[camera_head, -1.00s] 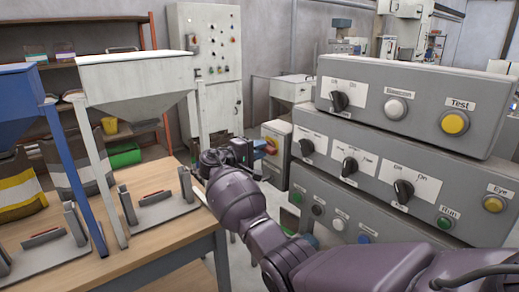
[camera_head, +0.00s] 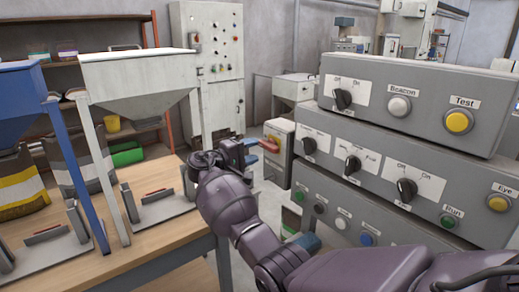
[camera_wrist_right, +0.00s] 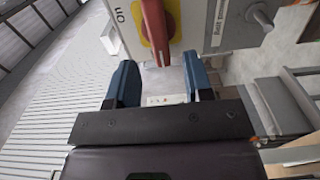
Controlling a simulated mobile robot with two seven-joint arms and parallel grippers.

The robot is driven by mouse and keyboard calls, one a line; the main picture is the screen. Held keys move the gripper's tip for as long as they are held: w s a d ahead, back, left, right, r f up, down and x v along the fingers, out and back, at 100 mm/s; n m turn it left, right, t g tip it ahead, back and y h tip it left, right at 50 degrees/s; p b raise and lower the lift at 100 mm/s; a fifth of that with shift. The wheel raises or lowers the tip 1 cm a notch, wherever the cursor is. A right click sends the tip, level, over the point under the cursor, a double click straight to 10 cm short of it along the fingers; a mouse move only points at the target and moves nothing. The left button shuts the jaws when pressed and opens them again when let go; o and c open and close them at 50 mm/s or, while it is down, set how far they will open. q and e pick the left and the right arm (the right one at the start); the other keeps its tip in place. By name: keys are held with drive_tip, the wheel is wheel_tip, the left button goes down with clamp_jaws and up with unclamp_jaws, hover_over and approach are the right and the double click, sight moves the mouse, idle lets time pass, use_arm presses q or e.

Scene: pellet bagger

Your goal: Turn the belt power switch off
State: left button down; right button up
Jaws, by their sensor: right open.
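The belt power switch has a red handle (camera_wrist_right: 156,28) on a yellow plate (camera_wrist_right: 173,18) in the right wrist view. The handle points down the picture, with an "ON" label to its left and a "Belt power" label to its right. In the head view the red handle (camera_head: 268,146) shows on the front of a pale box (camera_head: 279,131). My right gripper (camera_wrist_right: 160,68) is open, its two blue fingers on either side of the handle's lower end in the picture. I cannot tell whether the handle is between them in depth. It shows in the head view (camera_head: 252,152). My left gripper is out of view.
A stacked grey control panel (camera_head: 410,100) with knobs and buttons stands close on the right. A wooden table (camera_head: 165,240) with hoppers and clamps is on the left. A tall white cabinet (camera_head: 215,75) stands behind.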

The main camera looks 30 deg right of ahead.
drive_tip(key=a, duration=0.7)
drive_tip(key=shift+s, duration=0.3)
drive_tip(key=shift+d, duration=0.1)
